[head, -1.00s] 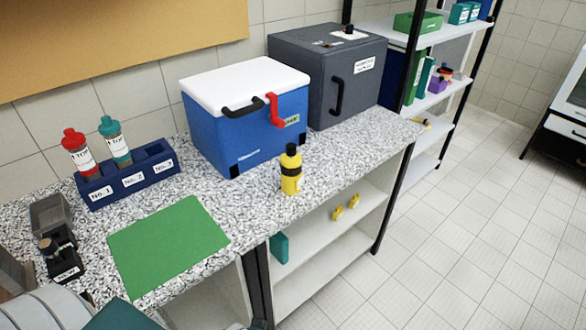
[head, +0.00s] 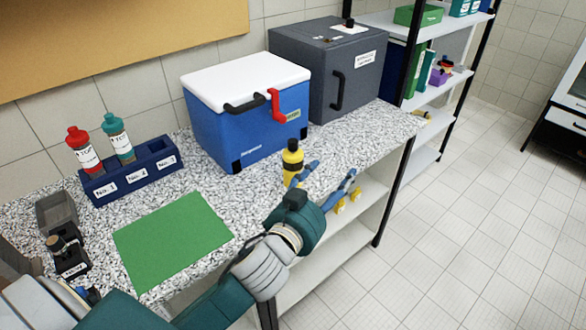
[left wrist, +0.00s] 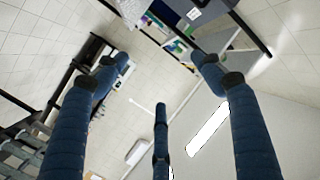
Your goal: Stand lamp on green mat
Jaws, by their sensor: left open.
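The lamp, a yellow upright bottle-shaped thing with a black top (head: 292,158), stands on the speckled counter near its front edge. The green mat (head: 172,240) lies flat and bare on the counter, to the left of the lamp. My left gripper (head: 332,178) is open and empty, with its blue fingers just right of the lamp and over the counter's front edge. One finger overlaps the lamp's lower part; I cannot tell whether they touch. In the left wrist view the fingers (left wrist: 158,85) are spread with nothing between them. My right gripper is not in view.
A blue cool box (head: 245,115) and a grey cabinet (head: 325,75) stand behind the lamp. A navy rack (head: 133,180) with red- and teal-capped bottles stands behind the mat. Small dark holders (head: 62,235) are left of it. Shelves below the counter hold small yellow things.

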